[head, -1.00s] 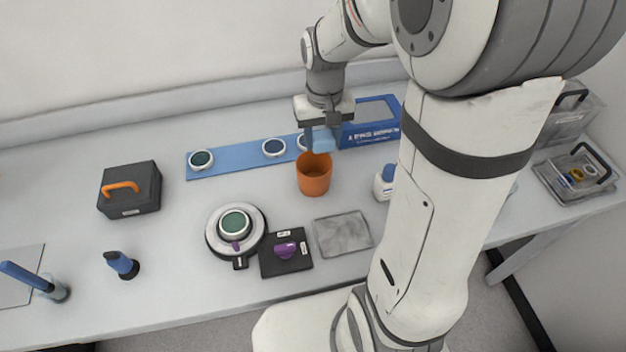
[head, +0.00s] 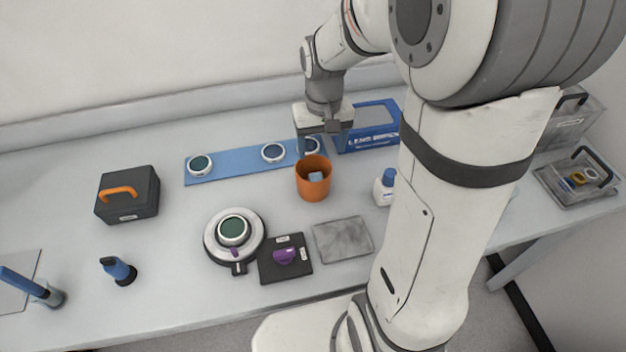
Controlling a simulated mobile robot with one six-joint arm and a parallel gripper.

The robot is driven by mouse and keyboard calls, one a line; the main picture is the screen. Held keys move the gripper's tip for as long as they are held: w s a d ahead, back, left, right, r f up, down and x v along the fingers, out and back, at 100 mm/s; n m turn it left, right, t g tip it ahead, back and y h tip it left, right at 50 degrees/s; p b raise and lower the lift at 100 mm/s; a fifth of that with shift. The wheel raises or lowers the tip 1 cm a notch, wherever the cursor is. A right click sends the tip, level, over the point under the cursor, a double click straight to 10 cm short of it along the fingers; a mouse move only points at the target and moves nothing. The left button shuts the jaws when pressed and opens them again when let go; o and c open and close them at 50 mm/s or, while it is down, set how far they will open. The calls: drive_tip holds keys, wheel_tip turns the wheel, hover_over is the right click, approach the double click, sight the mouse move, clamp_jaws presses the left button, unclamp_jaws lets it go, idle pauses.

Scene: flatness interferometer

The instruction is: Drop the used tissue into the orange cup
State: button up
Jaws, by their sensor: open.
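The orange cup (head: 314,188) stands upright on the bench near the middle of the head view. The light blue tissue (head: 316,177) shows inside the cup's mouth, below its rim. My gripper (head: 324,148) is open above and just behind the cup, with its two fingers apart and nothing between them. The tissue and the gripper are apart.
A blue mat (head: 232,164) with several round optics lies behind the cup. A blue lens wipes box (head: 372,135) and a small white bottle (head: 384,187) stand to the right. A grey cloth (head: 343,239) and a round instrument (head: 235,232) lie in front.

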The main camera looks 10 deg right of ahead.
wheel_tip(320, 180, up, 8)
drive_tip(key=shift+f, duration=0.2)
idle(0.4)
drive_tip(key=s+f+t, duration=0.1)
drive_tip(key=s+t, duration=0.1)
drive_tip(key=s, duration=1.2)
drive_tip(key=shift+d+t, duration=0.2)
drive_tip(key=shift+t, duration=0.2)
idle(0.9)
